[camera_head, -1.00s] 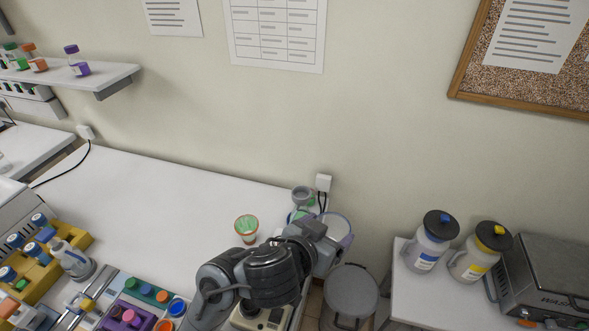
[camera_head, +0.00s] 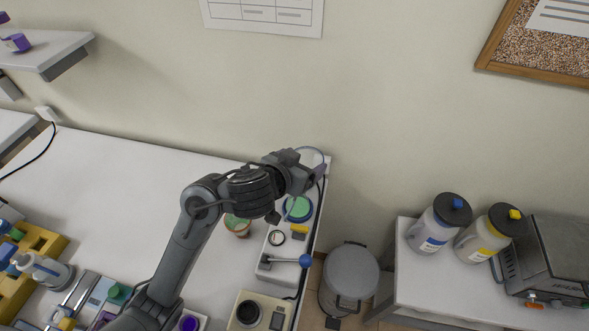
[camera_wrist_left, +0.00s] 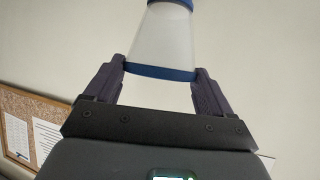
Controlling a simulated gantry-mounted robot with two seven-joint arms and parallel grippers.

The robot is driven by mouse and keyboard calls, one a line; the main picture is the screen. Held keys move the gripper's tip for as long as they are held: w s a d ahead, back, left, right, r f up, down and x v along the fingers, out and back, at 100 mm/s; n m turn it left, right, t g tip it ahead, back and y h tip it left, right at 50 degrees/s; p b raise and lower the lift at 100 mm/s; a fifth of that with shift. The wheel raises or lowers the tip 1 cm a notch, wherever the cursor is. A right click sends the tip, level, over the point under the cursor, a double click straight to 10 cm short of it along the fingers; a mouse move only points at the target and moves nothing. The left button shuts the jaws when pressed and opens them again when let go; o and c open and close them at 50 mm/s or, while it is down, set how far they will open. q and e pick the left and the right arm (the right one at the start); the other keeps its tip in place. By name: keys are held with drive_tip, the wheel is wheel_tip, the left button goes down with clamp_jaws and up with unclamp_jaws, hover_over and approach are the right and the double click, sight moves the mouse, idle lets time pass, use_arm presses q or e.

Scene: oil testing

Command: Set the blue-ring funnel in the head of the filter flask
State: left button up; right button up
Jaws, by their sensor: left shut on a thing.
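The blue-ring funnel (camera_wrist_left: 163,40) is a translucent white cone with blue bands in the left wrist view. My left gripper (camera_wrist_left: 160,70) is shut on it, with one dark finger on each side at the lower band. In the head view my left gripper (camera_head: 310,170) is at the back right of the table, and the funnel's pale rim (camera_head: 311,152) shows just behind it. A green disc with a blue edge (camera_head: 298,208) lies just below the gripper. The filter flask's head cannot be made out; the gripper and wrist cover that spot. My right gripper is out of view.
A pale device with a blue-knobbed lever (camera_head: 305,261) stands at the table's right side. A small cup (camera_head: 238,225) stands beside my forearm. A grey bin (camera_head: 350,280) and two black-capped bottles (camera_head: 437,225) are further right. The table's back left is clear.

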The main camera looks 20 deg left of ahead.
use_arm(q)
drive_tip(key=w+a+f+b, duration=0.2)
drive_tip(key=w+a+f, duration=0.1)
drive_tip(key=f, duration=0.3)
drive_tip(key=shift+w+a+f, duration=0.15)
drive_tip(key=shift+w+f, duration=0.2)
drive_tip(key=shift+f, duration=0.05)
drive_tip(key=shift+f, duration=0.1)
drive_tip(key=shift+f+b, duration=0.15)
drive_tip(key=shift+b, duration=0.2)
drive_tip(key=o, duration=0.9)
